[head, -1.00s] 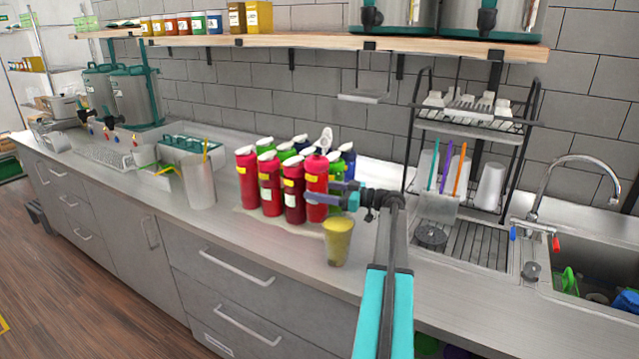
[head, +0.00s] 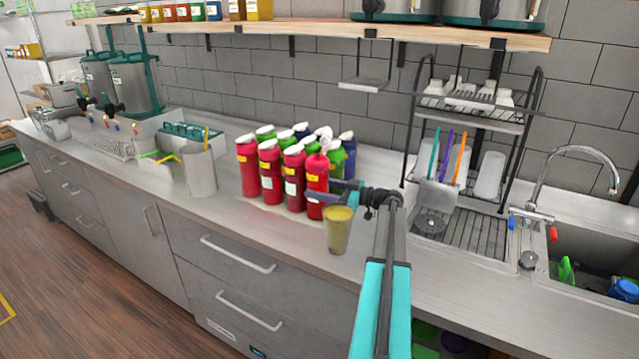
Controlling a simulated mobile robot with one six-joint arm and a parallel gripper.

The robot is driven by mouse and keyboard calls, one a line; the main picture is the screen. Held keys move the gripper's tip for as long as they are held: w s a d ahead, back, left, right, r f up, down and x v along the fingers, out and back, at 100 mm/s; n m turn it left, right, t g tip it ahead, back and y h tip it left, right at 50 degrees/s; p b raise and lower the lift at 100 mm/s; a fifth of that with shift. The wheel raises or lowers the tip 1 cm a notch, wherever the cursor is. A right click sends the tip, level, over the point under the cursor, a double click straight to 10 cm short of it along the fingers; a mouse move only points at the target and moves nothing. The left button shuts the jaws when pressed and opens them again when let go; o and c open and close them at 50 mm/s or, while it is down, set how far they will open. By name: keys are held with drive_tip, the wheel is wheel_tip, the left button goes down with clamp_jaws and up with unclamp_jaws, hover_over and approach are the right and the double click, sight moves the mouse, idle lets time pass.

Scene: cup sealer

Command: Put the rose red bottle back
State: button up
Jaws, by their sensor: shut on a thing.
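The rose red bottle (head: 317,174) is at the right front of a tight group of bottles on the counter. It has a pale cap and a yellow label. My gripper (head: 326,196) reaches in from the right and is shut on its lower body. The jaws hide part of the bottle, and I cannot tell whether its base touches the counter. Similar red bottles (head: 294,180) stand close to its left, with green and blue ones behind.
A cup with yellow contents (head: 338,232) stands just in front of my gripper. A metal pitcher (head: 200,172) stands left of the bottles. A drying rack (head: 460,225) and sink (head: 590,265) are at the right. A wooden shelf (head: 330,29) runs above.

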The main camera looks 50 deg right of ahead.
idle(0.5)
drive_tip(key=o, duration=1.7)
drive_tip(key=shift+f, duration=0.1)
drive_tip(key=b+v, duration=0.5)
drive_tip(key=v, duration=0.7)
